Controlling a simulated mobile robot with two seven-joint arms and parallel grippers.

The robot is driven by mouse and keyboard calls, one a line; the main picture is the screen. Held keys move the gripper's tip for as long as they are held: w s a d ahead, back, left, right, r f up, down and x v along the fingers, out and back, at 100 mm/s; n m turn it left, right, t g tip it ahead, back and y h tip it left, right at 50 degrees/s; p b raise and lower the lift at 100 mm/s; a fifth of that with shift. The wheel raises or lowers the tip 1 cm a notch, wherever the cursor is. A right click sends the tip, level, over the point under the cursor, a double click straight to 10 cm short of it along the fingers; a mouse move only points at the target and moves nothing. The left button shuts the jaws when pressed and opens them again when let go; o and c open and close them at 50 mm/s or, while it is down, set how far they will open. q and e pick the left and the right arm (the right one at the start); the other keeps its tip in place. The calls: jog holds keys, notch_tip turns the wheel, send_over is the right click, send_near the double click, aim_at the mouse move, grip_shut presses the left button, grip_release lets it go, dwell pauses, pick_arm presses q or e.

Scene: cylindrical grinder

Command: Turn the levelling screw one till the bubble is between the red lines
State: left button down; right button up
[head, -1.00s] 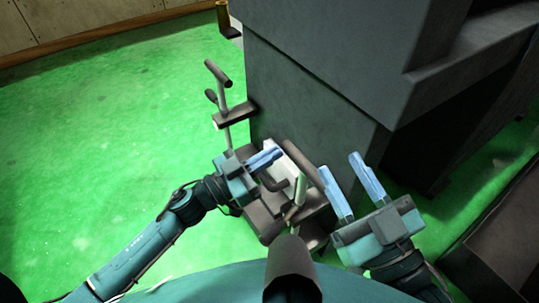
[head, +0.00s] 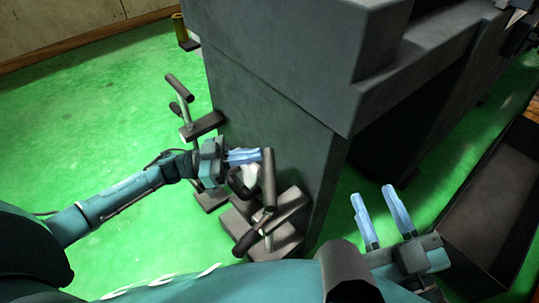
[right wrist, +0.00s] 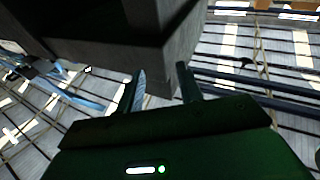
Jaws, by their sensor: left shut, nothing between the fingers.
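A machine foot with dark T-shaped handles stands by the grey column's base. One upright dark handle (head: 268,180) and a lower tilted one (head: 249,237) are in the head view; I cannot tell which is levelling screw one. My left gripper (head: 259,155) is shut and empty, its fingertips at the upright handle's top; contact is unclear. A small whitish part (head: 237,184) shows below that gripper, partly hidden. No bubble or red lines can be made out. My right gripper (head: 371,189) is open and empty, right of the foot; its fingers also show in the right wrist view (right wrist: 161,72).
The grey machine body (head: 270,120) fills the upper middle. Another T-handle (head: 178,88) on a dark bracket (head: 203,125) stands at its left corner. A long dark trough (head: 500,185) lies at the right. The green floor (head: 80,120) is open at the left.

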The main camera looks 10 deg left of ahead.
pick_arm(q)
jog(key=shift+w+d+m+g, duration=0.45)
jog(key=shift+d+m+g, duration=0.1)
jog(key=shift+g, duration=0.25)
pick_arm(e)
jog(key=shift+s+d+r, duration=0.1)
jog(key=shift+d+r, duration=0.15)
jog(key=shift+r, duration=0.25)
jog(key=shift+f, duration=0.2)
pick_arm(q)
jog(key=v, duration=1.3)
jog(key=shift+f, duration=0.2)
